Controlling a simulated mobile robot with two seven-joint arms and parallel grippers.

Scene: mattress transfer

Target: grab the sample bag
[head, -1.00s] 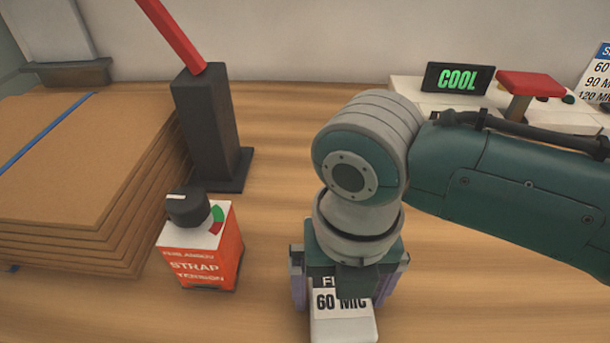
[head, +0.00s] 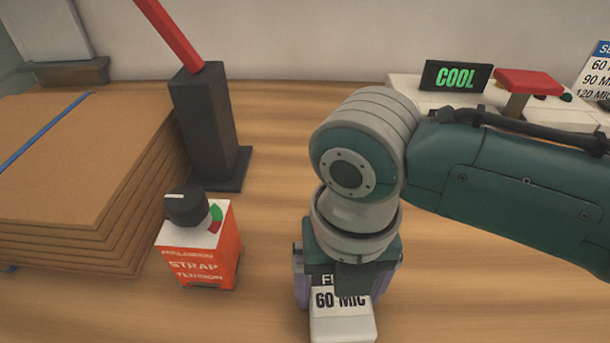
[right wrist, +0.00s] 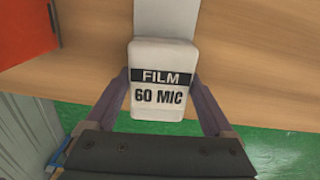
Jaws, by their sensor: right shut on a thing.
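A white sample bag (head: 342,327) with the label "FILM 60 MIC" is at the bottom centre of the head view, partly covered by my right gripper (head: 347,290). In the right wrist view the bag (right wrist: 162,90) sits between the two purple fingers of the right gripper (right wrist: 160,95). The fingers are shut on its sides. A paler white part extends beyond the bag at the top of that view. I cannot tell whether the bag rests on the wooden table (head: 270,240) or is lifted. My left gripper is not in view.
An orange strap tension box (head: 202,258) with a black knob stands left of the right gripper. A white machine with a "COOL" display (head: 457,77) stands at the back right.

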